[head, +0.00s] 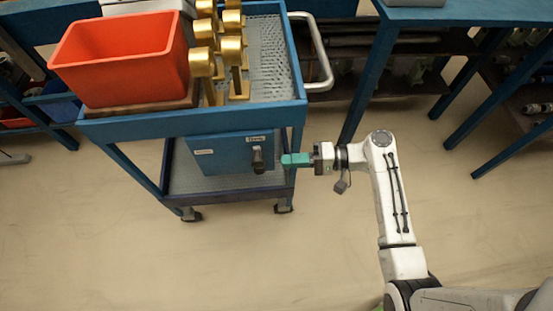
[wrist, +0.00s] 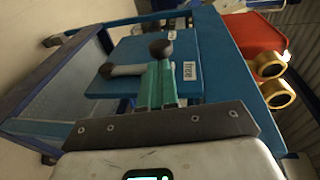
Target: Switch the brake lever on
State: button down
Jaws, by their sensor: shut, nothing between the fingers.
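The brake lever (head: 258,160) is a dark lever on the blue panel (head: 225,154) at the trolley's front. In the wrist view, its round dark knob (wrist: 161,48) shows just beyond the fingertips, and a grey rod with a dark end lies to the left. The fingers hide part of the lever. My gripper (head: 284,159) has green fingers and is shut and empty. It is just right of the lever in the head view, and its fingertips (wrist: 160,64) also show in the wrist view. I cannot tell whether they touch the lever.
The blue trolley (head: 190,124) carries a red-orange bin (head: 125,70) and several brass meters (head: 203,64). A label reading "free" (wrist: 190,71) is on the panel. A curved metal handle (head: 323,60) projects at the trolley's right. Blue benches stand behind; the front floor is clear.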

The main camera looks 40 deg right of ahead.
aim_at(259, 166)
jog(key=shift+x, duration=2.1)
jog(key=shift+r+p, duration=0.1)
jog(key=shift+p, duration=0.2)
